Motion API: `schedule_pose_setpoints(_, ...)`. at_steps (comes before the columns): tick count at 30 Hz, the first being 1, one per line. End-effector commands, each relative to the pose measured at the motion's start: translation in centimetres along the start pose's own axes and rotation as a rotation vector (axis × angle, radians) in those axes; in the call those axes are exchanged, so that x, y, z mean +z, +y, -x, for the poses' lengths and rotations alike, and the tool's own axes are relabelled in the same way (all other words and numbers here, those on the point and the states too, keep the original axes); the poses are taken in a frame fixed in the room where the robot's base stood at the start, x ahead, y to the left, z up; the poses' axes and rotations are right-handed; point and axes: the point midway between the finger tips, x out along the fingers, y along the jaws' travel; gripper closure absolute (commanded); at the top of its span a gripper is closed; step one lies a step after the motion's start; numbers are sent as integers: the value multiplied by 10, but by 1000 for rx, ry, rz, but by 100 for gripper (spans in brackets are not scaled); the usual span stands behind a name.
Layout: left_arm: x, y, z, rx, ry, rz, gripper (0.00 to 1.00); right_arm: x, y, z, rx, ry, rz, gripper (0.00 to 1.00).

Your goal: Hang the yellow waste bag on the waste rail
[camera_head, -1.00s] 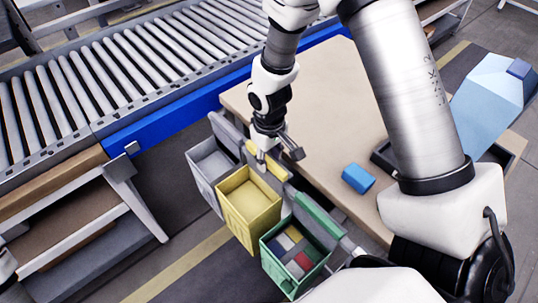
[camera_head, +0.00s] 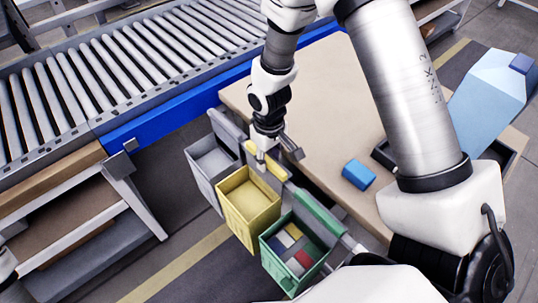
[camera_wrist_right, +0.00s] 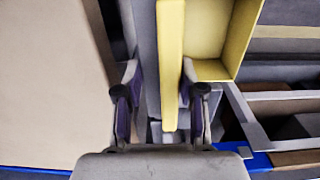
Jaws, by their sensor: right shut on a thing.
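The yellow waste bag (camera_head: 249,203) is an open, box-shaped bin at the table's front edge, between a grey and a green one. Its back panel also shows in the right wrist view (camera_wrist_right: 171,60). My right gripper (camera_head: 263,156) is at the top of that back panel, pointing down, and is shut on the bag. The fingers (camera_wrist_right: 160,108) stand on both sides of the yellow panel. The grey waste rail (camera_head: 350,245) runs along the table edge behind the bags. The contact between bag and rail is hidden, so I cannot tell if it bears on the rail. My left gripper is out of view.
The grey bag (camera_head: 210,167) is close on the left, the green bag (camera_head: 283,262) with several coloured blocks close on the right. A blue block (camera_head: 358,176) lies on the beige table (camera_head: 325,105). A roller conveyor (camera_head: 125,75) runs behind on the left.

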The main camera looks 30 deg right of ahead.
Motion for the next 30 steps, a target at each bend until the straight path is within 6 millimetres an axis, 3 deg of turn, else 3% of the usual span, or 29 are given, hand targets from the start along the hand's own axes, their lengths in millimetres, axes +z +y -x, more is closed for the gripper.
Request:
schedule_pose_setpoints(26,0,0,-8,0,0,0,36,0,0,-12,0,1,0,96)
schedule_pose_setpoints(27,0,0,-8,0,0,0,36,0,0,-12,0,1,0,47)
schedule_pose_setpoints(28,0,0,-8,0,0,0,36,0,0,-12,0,1,0,36)
schedule_pose_setpoints(30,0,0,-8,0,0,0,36,0,0,-12,0,1,0,32)
